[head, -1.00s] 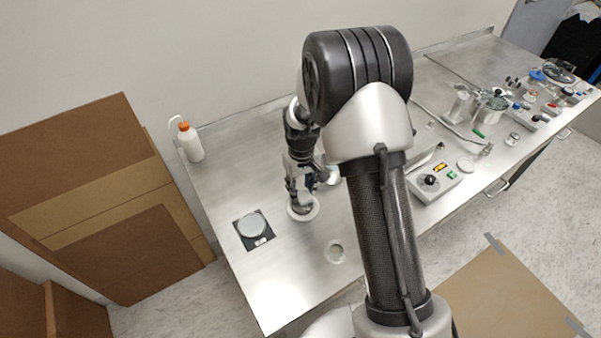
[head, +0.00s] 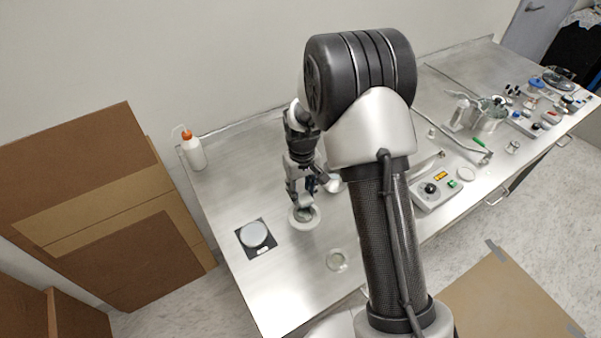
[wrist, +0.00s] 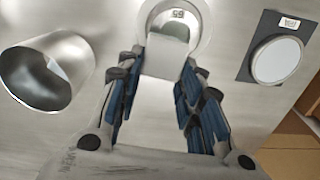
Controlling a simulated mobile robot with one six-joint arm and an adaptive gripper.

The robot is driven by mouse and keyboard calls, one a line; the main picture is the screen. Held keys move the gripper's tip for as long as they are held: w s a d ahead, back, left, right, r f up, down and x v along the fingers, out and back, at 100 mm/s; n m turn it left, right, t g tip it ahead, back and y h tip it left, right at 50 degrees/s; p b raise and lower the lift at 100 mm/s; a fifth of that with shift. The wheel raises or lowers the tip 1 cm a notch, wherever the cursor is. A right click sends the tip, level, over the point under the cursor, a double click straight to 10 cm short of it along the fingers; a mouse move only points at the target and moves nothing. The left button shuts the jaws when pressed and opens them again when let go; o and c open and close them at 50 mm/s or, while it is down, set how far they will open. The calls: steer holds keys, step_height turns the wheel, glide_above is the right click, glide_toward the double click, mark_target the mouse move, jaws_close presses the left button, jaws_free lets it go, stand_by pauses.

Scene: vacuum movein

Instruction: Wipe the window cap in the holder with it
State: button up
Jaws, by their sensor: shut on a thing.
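My gripper (wrist: 163,72) is shut on a pale folded wipe (wrist: 165,56), which sticks out past the fingertips. The wipe overlaps the near part of a round white holder (wrist: 205,22) with a grey centre, the window cap (wrist: 177,14), marked with dark characters. I cannot tell whether the wipe touches the cap. In the head view, my gripper (head: 301,194) points down at the holder (head: 304,226), which lies on the steel bench. The wipe is too small to make out there.
A steel cup (wrist: 70,48) with something white inside is left of my gripper. A white disc (head: 254,234) lies on a black square plate to the left. Another pale ring (head: 337,260) lies nearer the bench's front edge. A wash bottle (head: 193,152) stands at the back left.

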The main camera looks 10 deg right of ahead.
steer(key=shift+s+r, duration=0.2)
steer(key=shift+r, duration=0.55)
step_height(320, 180, up, 2)
steer(key=shift+w+r+p, duration=0.1)
steer(key=shift+w+p, duration=0.05)
steer(key=shift+p, duration=0.85)
steer(key=shift+r+p, duration=0.7)
steer(key=shift+r, duration=0.3)
steer(key=shift+r, duration=0.1)
